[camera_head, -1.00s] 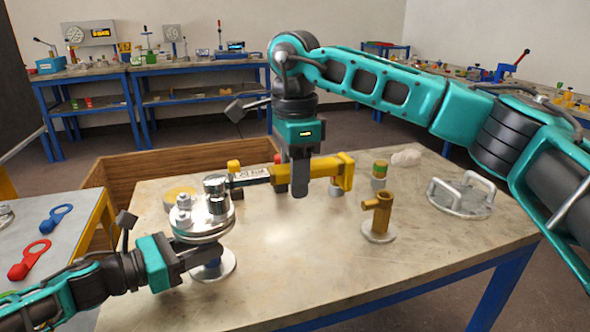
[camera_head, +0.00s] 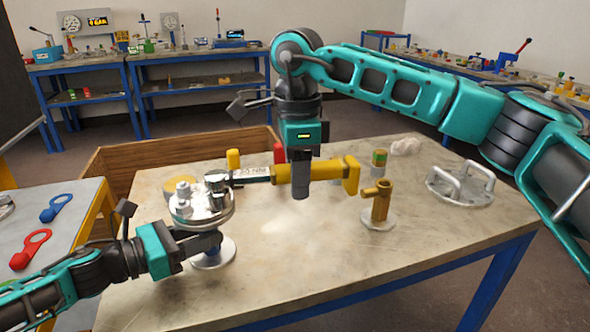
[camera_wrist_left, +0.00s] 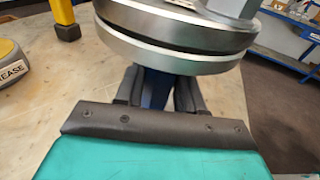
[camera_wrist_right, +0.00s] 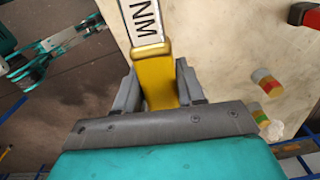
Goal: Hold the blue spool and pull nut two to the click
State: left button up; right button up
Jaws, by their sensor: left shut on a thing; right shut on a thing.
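The blue spool stands upright with a silver flange (camera_head: 188,212) on top and a round foot (camera_head: 213,258) on the table. Its blue neck (camera_wrist_left: 155,88) shows between the fingers in the left wrist view. My left gripper (camera_head: 208,243) is shut on this neck, under the flange. Nuts (camera_head: 183,190) sit on the flange; I cannot read their numbers. A torque wrench (camera_head: 350,176) has its socket end (camera_head: 215,182) over a nut at the flange's right side. My right gripper (camera_head: 301,185) is shut on the wrench's yellow handle (camera_wrist_right: 155,78), which points right.
A brass tee-shaped post (camera_head: 378,205) stands right of the wrench, and a lid with two handles (camera_head: 460,186) lies further right. A banded cylinder (camera_head: 379,158) and white rag (camera_head: 405,146) are behind. The table's front is clear.

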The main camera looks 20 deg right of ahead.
jog(key=shift+w+r, duration=0.1)
jog(key=shift+r, duration=2.55)
pick_arm(q)
jog(key=o, duration=1)
jog(key=v, duration=1.2)
